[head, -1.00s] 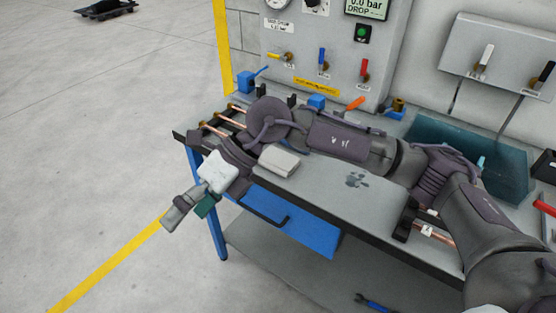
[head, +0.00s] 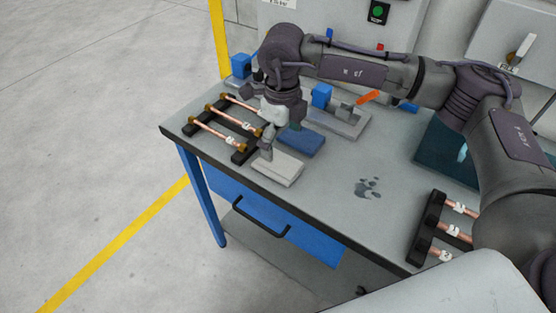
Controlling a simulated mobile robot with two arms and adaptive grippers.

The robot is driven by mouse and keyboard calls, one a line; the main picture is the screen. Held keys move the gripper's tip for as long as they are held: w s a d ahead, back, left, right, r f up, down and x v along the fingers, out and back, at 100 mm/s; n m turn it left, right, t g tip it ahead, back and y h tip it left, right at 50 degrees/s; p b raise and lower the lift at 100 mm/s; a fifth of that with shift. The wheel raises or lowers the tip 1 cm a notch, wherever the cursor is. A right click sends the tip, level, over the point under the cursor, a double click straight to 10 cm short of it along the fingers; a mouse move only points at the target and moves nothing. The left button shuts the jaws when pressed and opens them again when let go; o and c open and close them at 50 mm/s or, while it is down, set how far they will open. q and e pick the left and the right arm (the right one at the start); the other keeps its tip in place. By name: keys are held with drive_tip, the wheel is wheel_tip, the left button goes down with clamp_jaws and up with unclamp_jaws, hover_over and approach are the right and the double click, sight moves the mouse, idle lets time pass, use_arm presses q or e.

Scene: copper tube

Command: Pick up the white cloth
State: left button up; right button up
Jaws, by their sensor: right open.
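The white cloth (head: 279,171) looks like a flat, folded off-white block lying on the grey bench top near its front edge. My right gripper (head: 277,147) points down just above the cloth's back left part, its jaws open. One grey finger overlaps the cloth in the picture; I cannot tell whether it touches. The other finger is mostly hidden behind the gripper body. My left gripper is not in view.
A blue folded piece (head: 304,144) lies right behind the cloth. A black rack (head: 214,133) with copper tubes stands close on the left. A vise-like tool (head: 340,118) with an orange handle is behind. Another tube rack (head: 428,228) stands at far right.

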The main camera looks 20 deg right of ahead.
sight(278, 162)
drive_tip(key=f, duration=0.2)
drive_tip(key=shift+w+d+f, duration=0.1)
drive_tip(key=shift+w+f, duration=0.2)
drive_tip(key=shift+w+a+f+p, duration=0.1)
drive_tip(key=shift+f+p, duration=0.25)
drive_tip(key=shift+f, duration=0.15)
drive_tip(key=shift+w+a+f+p, duration=0.1)
drive_tip(key=shift+f+p, duration=0.25)
drive_tip(key=shift+f, duration=0.1)
drive_tip(key=f, duration=0.2)
drive_tip(key=shift+w+a+f+p, duration=0.1)
drive_tip(key=shift+w+f+p, duration=0.15)
drive_tip(key=shift+f+p, duration=0.15)
drive_tip(key=shift+f, duration=0.5)
drive_tip(key=c, duration=0.8)
drive_tip(key=shift+c, duration=1.3)
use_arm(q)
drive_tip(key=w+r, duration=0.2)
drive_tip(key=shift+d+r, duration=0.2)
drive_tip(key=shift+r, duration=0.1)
use_arm(e)
drive_tip(key=shift+c, duration=0.2)
